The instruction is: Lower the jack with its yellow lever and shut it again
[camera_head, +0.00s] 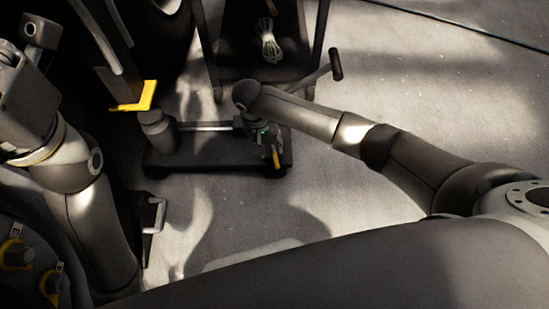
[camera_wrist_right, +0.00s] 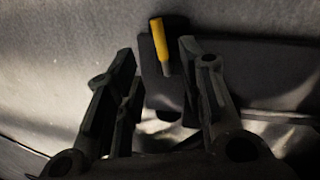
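The jack (camera_head: 215,152) is a dark, low, flat unit on the floor in the head view, with a short grey cylinder (camera_head: 158,130) at its left end. Its yellow lever (camera_head: 276,157) stands at the right end. My right gripper (camera_head: 268,138) is over that end of the jack, close to the lever. In the right wrist view, the fingers (camera_wrist_right: 157,65) are spread apart. The yellow-tipped lever (camera_wrist_right: 158,40) shows in the gap between them, with no finger visibly closed on it. My left arm is at the left, but its fingers cannot be made out.
A yellow angled bracket (camera_head: 142,97) sits above the jack's cylinder. Yellow-marked parts (camera_head: 15,255) lie at lower left. The floor at right is clear.

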